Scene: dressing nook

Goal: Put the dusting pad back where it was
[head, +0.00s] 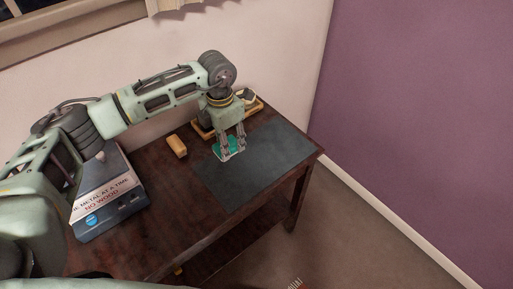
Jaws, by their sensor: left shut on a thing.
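My left gripper (230,154) points down over the left edge of the dark mat and is shut on a flat green thing (236,145), which looks like the dusting pad. The green thing is at or just above the mat; I cannot tell whether it touches. The fingers hide part of it. My right gripper is not in view.
A shallow wooden tray (257,107) behind my left gripper holds a small round dark-and-pale thing (247,96). The dark mat (262,165) is mostly bare. An orange-tan block (177,146) lies left of it. A dark machine (121,216) with a sign stands at the table's left.

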